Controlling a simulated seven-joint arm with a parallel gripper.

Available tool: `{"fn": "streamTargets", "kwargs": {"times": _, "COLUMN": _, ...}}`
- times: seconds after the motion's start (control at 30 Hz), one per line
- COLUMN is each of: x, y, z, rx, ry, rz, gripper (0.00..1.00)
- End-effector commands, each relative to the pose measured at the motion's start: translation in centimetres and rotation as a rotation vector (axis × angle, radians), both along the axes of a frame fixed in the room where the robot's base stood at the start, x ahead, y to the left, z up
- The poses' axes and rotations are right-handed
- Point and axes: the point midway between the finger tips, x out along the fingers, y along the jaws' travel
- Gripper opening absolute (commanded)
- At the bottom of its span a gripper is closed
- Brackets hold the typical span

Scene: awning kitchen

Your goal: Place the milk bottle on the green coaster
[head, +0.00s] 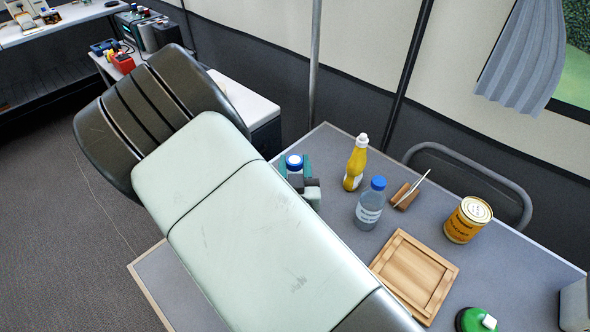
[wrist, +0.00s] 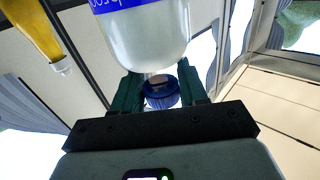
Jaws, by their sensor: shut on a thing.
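My gripper (head: 304,185) is shut on a bottle with a blue cap and whitish body, which I take to be the milk bottle (head: 294,162). It is near the far left part of the grey table (head: 515,260). In the wrist view the bottle (wrist: 150,38) is translucent white with a blue label, and its blue cap (wrist: 161,93) sits between the green fingers of my gripper (wrist: 160,88). In the head view the gripper and my arm hide most of the bottle; I cannot tell whether its base touches the table. I see no green coaster in either view.
A yellow bottle (head: 354,166) and a clear blue-capped bottle (head: 369,208) stand right of my gripper. Beyond are a small wooden holder (head: 405,196) and an orange can (head: 463,222). A wooden tray (head: 382,265) and a green container (head: 468,320) are nearer. Bare table shows right of the tray.

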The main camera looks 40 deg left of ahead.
Motion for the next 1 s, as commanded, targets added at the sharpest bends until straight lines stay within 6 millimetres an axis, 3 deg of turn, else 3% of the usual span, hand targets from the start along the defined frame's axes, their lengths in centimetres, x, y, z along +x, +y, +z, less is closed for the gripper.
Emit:
{"fn": "streamTargets", "kwargs": {"times": 0.13, "x": 0.0, "y": 0.0, "z": -1.4, "rx": 0.004, "ry": -0.004, "rz": 0.000, "gripper": 0.00}}
{"fn": "streamTargets", "kwargs": {"times": 0.53, "x": 0.1, "y": 0.0, "z": -1.8, "rx": 0.004, "ry": -0.003, "rz": 0.000, "gripper": 0.00}}
{"fn": "streamTargets", "kwargs": {"times": 0.57, "x": 0.0, "y": 0.0, "z": -1.9, "rx": 0.002, "ry": -0.001, "rz": 0.000, "gripper": 0.46}}
{"fn": "streamTargets", "kwargs": {"times": 0.7, "x": 0.0, "y": 0.0, "z": -1.8, "rx": 0.002, "ry": -0.001, "rz": 0.000, "gripper": 0.67}}
{"fn": "streamTargets", "kwargs": {"times": 1.0, "x": 0.0, "y": 0.0, "z": -1.7, "rx": 0.002, "ry": -0.001, "rz": 0.000, "gripper": 0.68}}
